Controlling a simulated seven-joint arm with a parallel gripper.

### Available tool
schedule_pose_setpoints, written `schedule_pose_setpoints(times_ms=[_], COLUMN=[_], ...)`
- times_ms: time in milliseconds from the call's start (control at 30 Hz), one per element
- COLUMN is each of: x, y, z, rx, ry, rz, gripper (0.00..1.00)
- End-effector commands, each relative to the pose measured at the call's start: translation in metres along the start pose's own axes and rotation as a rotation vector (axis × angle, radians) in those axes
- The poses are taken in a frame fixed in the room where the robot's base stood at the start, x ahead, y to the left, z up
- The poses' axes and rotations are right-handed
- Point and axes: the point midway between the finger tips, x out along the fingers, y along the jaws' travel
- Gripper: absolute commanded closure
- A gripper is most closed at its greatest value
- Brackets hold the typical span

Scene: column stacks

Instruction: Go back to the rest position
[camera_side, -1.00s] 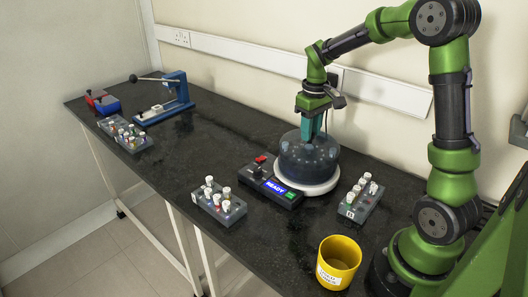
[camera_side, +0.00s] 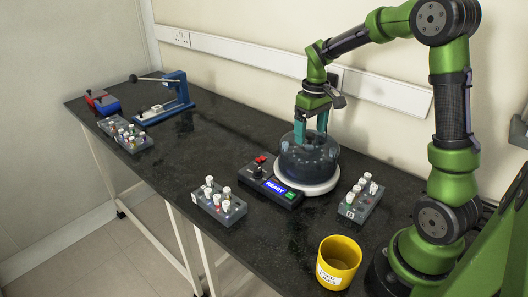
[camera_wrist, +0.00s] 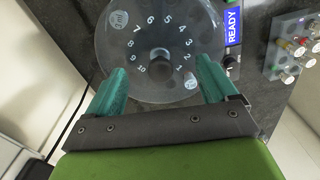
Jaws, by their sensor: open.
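My gripper (camera_side: 311,130) is open over the dark round rotor (camera_side: 306,165) of the centrifuge-like device, at its back side. In the wrist view its two teal fingers (camera_wrist: 162,85) stand apart with nothing between them but the rotor's numbered top (camera_wrist: 150,40) beneath. A central knob (camera_wrist: 161,62) shows on the rotor top. Whether the fingertips touch the rotor cannot be told.
The control box (camera_side: 271,184) reads READY. Racks with white-capped tubes stand left (camera_side: 219,201) and right (camera_side: 361,198) of the device. A yellow cup (camera_side: 338,262) stands at the front edge. A blue press (camera_side: 166,98) and another rack (camera_side: 124,133) are farther left.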

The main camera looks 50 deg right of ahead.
Motion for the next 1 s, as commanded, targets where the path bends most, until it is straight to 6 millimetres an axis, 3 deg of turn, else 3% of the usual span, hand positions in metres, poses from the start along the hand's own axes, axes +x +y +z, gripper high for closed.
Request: schedule_pose_setpoints(times_ms=[1000], x=[-0.058], y=[0.0], z=[0.0], rx=[0.0], ry=[0.002], rz=[0.001], gripper=[0.14])
